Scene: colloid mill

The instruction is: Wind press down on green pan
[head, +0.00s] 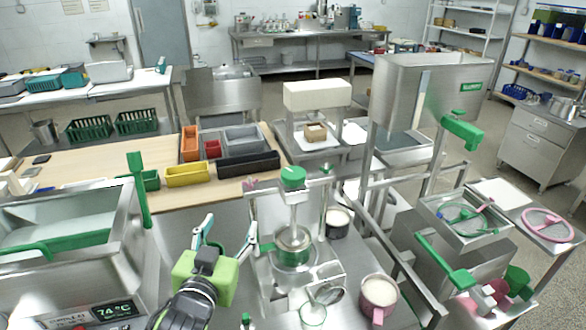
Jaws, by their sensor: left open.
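The press (293,210) stands on the steel worktop near the middle of the head view. It has a steel frame, an upright spindle and a green knob (293,178) on top. The green pan (293,243), a round metal vessel with green on it, sits under the spindle. I cannot tell whether the press plate touches its contents. My left gripper (229,229) is open and empty, to the left of the press frame, its fingers pointing away from me and apart from the knob. My right gripper does not show.
A pink mug (378,294), a dark-sided pot (338,221) and a glass (313,313) stand near the press. A steel hopper machine (430,95) rises at right, with a strainer tray (465,215). A heated steel tank (60,260) is at left. Coloured bins (187,175) lie behind.

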